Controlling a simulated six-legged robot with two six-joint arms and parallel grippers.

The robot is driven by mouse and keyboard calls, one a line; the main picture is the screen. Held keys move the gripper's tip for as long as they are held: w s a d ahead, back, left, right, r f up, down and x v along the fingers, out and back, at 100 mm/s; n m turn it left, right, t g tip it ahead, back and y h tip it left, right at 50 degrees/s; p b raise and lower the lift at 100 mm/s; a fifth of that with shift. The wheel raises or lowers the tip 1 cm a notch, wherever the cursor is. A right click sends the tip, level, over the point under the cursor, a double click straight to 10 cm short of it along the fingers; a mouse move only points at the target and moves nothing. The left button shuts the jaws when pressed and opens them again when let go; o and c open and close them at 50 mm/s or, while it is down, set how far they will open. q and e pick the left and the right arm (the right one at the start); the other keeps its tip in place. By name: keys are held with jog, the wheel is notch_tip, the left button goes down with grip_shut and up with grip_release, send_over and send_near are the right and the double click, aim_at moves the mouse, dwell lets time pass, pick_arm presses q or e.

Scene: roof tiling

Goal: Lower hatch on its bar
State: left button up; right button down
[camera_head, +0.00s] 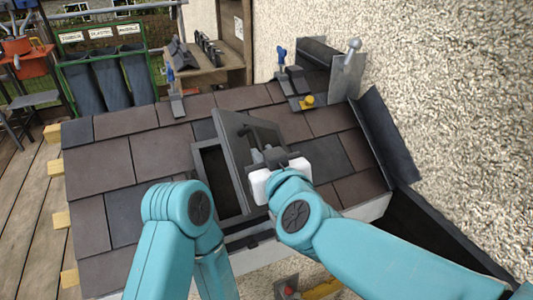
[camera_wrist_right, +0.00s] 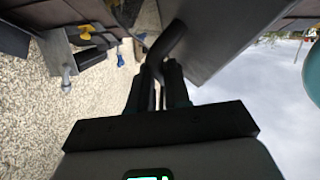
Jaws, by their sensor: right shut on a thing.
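The dark grey hatch (camera_head: 240,139) stands tilted up and open over its dark frame (camera_head: 198,165) in the tiled roof; the opening beside it shows black. My right gripper (camera_head: 264,154) is at the right side of the raised hatch. In the right wrist view its fingers (camera_wrist_right: 158,82) are shut on a dark curved bar (camera_wrist_right: 174,40) next to the flat hatch panel (camera_wrist_right: 225,35). The lower end of the bar is hidden by the gripper. My left arm shows at the bottom of the head view, but its gripper is out of sight.
Brown and grey tiles (camera_head: 160,155) surround the hatch. A yellow-knobbed piece (camera_head: 307,102) and blue-handled tools (camera_head: 282,58) are farther up the roof. A pebbled wall (camera_head: 450,90) and a dark gutter (camera_head: 430,225) bound the right side. Labelled bins (camera_head: 105,85) stand beyond the upper left.

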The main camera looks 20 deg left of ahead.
jog(key=shift+w+d+f, duration=0.1)
jog(key=shift+f, duration=0.05)
jog(key=c, duration=1.4)
grip_release()
jog(key=shift+w, duration=0.1)
